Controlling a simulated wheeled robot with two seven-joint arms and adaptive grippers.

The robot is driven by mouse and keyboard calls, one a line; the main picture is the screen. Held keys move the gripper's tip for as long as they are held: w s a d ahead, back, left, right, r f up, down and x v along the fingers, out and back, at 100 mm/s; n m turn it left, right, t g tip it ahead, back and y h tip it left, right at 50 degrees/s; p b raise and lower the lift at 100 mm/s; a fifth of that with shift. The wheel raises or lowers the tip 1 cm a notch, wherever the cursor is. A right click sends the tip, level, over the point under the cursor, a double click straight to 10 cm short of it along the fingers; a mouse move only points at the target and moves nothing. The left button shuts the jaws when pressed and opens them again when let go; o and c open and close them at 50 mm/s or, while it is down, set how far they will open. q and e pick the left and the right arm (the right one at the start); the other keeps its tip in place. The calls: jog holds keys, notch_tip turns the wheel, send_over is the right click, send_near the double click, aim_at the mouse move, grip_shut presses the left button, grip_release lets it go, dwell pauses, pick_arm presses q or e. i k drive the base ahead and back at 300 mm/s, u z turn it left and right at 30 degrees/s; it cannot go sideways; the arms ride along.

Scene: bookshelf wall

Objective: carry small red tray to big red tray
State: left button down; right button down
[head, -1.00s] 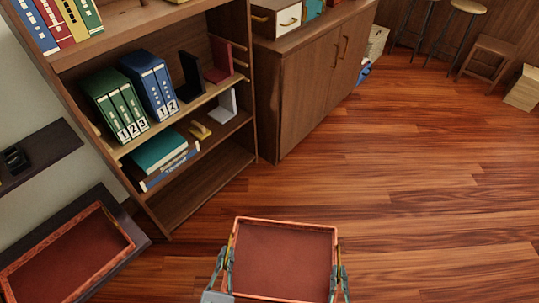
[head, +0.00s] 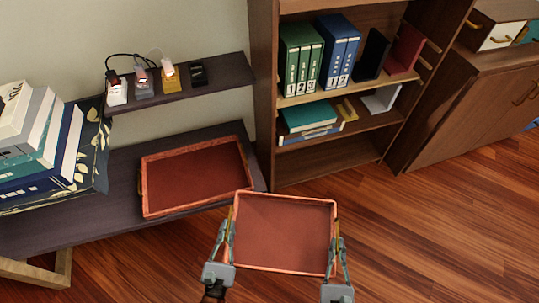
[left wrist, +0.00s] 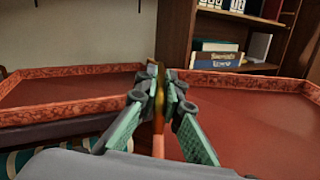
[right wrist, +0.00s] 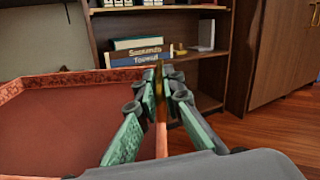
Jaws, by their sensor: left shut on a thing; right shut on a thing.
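The small red tray (head: 284,233) is empty and held between my two grippers, in front of me and above the floor. My left gripper (head: 226,240) is shut on its left handle, and my right gripper (head: 337,250) is shut on its right handle. The big red tray (head: 195,178) lies empty on a dark bench, beyond and to the left of the held tray. The held tray's far left corner appears close to the big tray's right end. The left wrist view shows the big tray (left wrist: 70,95) at left and the small tray (left wrist: 245,115) at right.
The dark bench (head: 110,170) carries a stack of books (head: 40,150) at left. A narrow shelf (head: 185,88) with small devices and cables sits above it. A bookshelf (head: 262,100) with binders stands behind to the right. The wooden floor (head: 430,220) at right is clear.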

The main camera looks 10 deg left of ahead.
aim_at(195, 176)
jog(key=u, duration=0.85)
jog(key=i, duration=0.6)
